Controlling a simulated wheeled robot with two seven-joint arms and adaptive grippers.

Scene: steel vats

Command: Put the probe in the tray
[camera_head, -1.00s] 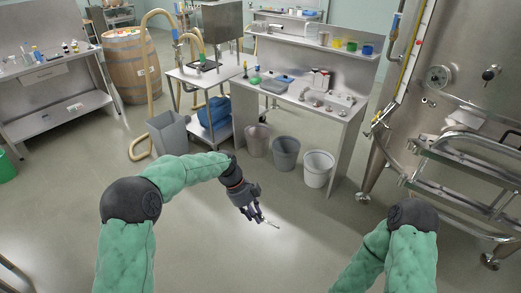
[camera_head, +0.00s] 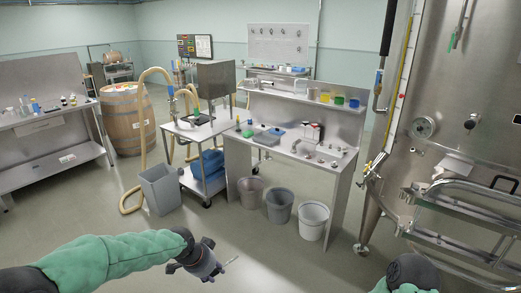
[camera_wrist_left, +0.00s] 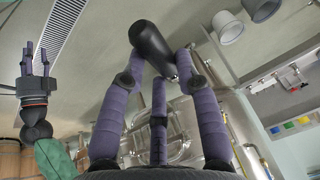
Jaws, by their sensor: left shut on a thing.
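My left gripper (camera_head: 207,266) is low in the head view, over the floor in front of the bench. It is shut on the probe (camera_head: 232,261), whose thin pale end sticks out to the right. In the left wrist view, a dark rounded body, apparently the probe (camera_wrist_left: 150,42), sits between the fingertips. My right gripper (camera_wrist_left: 36,62) shows at the left of that view with its fingers apart and empty. A shallow blue-grey container, possibly the tray (camera_head: 267,138), lies on the steel bench. I cannot tell for sure that it is the tray.
The steel bench (camera_head: 288,154) also holds a green item, bottles and colored cups on its shelf. Several bins (camera_head: 279,206) stand beneath and before it. A cart (camera_head: 196,130) and grey bin (camera_head: 160,187) are left; a steel vat (camera_head: 425,95) is right. Floor ahead is clear.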

